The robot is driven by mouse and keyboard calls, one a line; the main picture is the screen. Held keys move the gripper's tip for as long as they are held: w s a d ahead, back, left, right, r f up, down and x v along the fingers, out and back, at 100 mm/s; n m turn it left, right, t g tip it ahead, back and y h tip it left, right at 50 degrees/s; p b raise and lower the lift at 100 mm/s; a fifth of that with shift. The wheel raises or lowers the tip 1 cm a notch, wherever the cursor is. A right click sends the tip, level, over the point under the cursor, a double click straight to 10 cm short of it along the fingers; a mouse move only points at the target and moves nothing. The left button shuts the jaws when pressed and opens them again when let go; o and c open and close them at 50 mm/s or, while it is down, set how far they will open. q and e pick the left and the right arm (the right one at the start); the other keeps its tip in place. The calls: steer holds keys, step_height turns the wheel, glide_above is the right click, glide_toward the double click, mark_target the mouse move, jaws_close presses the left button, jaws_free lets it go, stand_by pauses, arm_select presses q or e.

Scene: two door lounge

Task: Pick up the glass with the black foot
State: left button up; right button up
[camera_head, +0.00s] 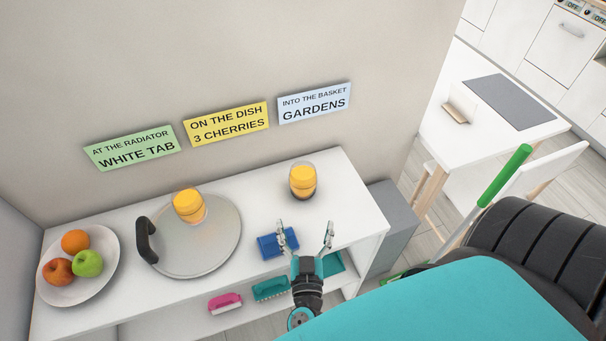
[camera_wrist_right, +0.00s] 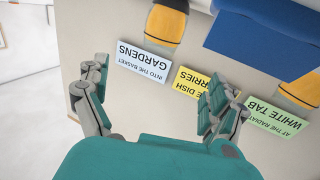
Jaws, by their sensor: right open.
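The glass with the black foot (camera_head: 303,181) stands upright on the white cabinet top near its right end, with orange content. It also shows upside down at the top of the right wrist view (camera_wrist_right: 166,26), its foot partly cut off. A second orange-filled glass (camera_head: 188,206) stands on a round grey board; it is partly visible in the wrist view (camera_wrist_right: 302,90). My right gripper (camera_head: 305,238) is open and empty, on the near side of the black-footed glass and apart from it. My left gripper is not in view.
A blue object (camera_head: 277,243) lies just left of my right gripper. The round board (camera_head: 215,245) has a black handle. A fruit plate (camera_head: 102,246) is at far left. Pink (camera_head: 225,303) and teal (camera_head: 270,289) brushes lie lower down. The wall with signs (camera_head: 226,123) stands behind.

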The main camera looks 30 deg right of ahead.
steer(key=b, duration=0.3)
glide_toward(303, 165)
steer(key=shift+x, duration=0.9)
steer(key=b+x, duration=0.2)
steer(key=x, duration=0.3)
steer(key=shift+w+d, duration=0.1)
steer(key=shift+w, duration=0.1)
steer(key=shift+s+r, duration=0.1)
steer(key=shift+c, duration=0.6)
steer(key=c, duration=1.3)
steer(key=shift+o, duration=0.2)
